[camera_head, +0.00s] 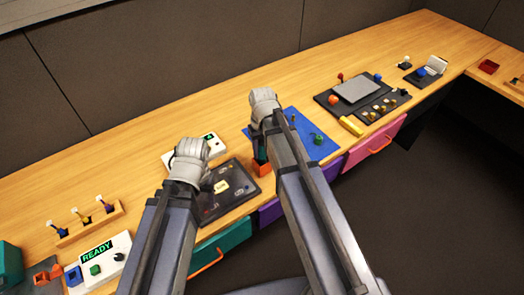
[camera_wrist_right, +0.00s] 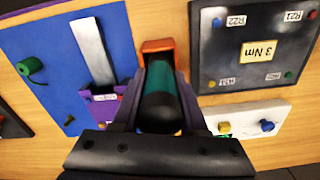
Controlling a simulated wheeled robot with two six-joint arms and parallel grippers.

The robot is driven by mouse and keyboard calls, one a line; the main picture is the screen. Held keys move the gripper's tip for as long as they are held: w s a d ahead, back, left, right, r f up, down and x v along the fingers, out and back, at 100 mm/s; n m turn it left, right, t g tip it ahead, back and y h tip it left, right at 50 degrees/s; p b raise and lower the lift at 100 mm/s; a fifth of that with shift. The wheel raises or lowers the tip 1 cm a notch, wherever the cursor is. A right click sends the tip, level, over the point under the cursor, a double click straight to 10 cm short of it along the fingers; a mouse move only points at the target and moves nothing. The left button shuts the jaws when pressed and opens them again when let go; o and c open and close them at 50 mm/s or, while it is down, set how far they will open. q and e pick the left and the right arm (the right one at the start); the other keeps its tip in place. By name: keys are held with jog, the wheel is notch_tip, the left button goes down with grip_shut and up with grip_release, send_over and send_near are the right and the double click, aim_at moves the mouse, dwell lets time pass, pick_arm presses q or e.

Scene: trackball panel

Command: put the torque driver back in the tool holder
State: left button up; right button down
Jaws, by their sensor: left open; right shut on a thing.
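The torque driver, with a teal and black handle, is between the fingers of my right gripper (camera_wrist_right: 160,108) in the right wrist view. A dark teal part of the driver (camera_head: 259,149) shows below my right gripper (camera_head: 263,103) in the head view. The orange tool holder (camera_head: 262,170) stands directly below it, and its rim (camera_wrist_right: 158,45) shows at the driver's far end in the wrist view. I cannot tell how far the driver sits inside the holder.
A dark panel marked 3 Nm (camera_wrist_right: 262,52) lies beside the holder. A blue mat (camera_head: 318,152) with a green spool (camera_head: 318,139) is on the other side. A white box (camera_head: 213,145) with a green display stands behind. Bare wood lies behind the mat.

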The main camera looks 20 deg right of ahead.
pick_arm(q)
jog(key=shift+f, duration=0.15)
pick_arm(e)
jog(key=shift+f, duration=0.2)
jog(key=shift+c, duration=2.2)
grip_release()
pick_arm(q)
jog(key=shift+r, duration=0.2)
pick_arm(e)
jog(key=shift+r, duration=0.2)
notch_tip(320, 180, up, 12)
jog(key=p, duration=1.2)
pick_arm(q)
notch_tip(320, 180, up, 12)
pick_arm(e)
jog(key=s+a+n+h, duration=0.1)
jog(key=s+a+n, duration=0.1)
jog(key=s+a, duration=0.8)
jog(key=s, duration=0.4)
jog(key=shift+s+a, duration=0.2)
jog(key=shift+a, duration=0.05)
jog(key=shift+r, duration=0.1)
